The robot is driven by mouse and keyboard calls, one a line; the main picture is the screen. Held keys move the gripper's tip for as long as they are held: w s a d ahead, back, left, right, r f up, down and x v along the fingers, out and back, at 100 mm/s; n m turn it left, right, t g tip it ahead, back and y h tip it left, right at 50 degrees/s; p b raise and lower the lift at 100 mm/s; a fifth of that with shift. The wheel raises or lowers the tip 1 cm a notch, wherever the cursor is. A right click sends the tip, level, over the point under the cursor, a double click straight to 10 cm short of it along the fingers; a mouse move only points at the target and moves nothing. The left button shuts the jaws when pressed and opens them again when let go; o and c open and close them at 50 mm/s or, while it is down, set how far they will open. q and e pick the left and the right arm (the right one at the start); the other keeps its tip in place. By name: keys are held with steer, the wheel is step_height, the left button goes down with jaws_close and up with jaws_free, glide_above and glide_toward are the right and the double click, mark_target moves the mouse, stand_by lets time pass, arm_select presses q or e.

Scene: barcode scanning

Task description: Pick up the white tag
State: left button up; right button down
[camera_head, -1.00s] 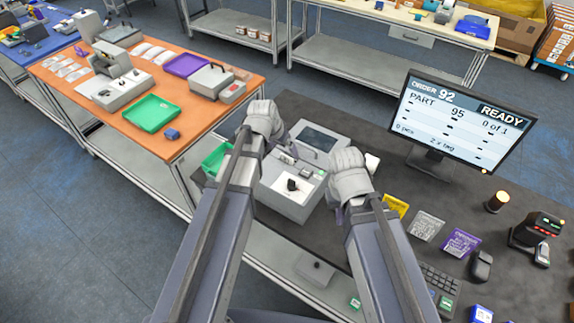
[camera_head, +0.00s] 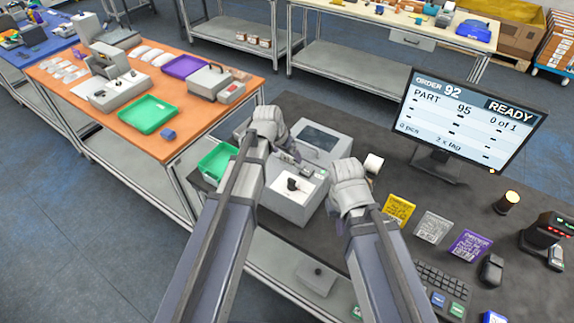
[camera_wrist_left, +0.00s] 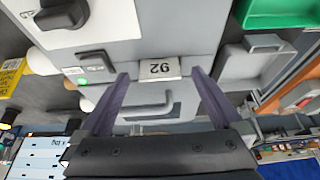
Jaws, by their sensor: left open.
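The white tag (camera_wrist_left: 159,68), printed with "92" upside down in this view, shows in the left wrist view at the front edge of a grey and white machine (camera_wrist_left: 115,22). My left gripper (camera_wrist_left: 160,76) is open, with one purple finger on each side of the tag and a gap to both. In the head view the left gripper (camera_head: 284,146) is over the rear left of the machine (camera_head: 290,207), and I cannot make out the tag there. My right gripper (camera_head: 350,190) is over the dark table right of the machine; its fingers are hidden.
A green bin (camera_head: 215,162) stands left of the machine. A white roll (camera_head: 373,163) is behind my right gripper. A monitor (camera_head: 470,120) reads "READY". Yellow, grey and purple packets (camera_head: 432,228), a keyboard (camera_head: 442,279) and a scanner (camera_head: 548,237) lie to the right.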

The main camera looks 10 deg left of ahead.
arm_select(q)
steer(key=shift+c, duration=0.2)
jaws_close()
stand_by(0.5)
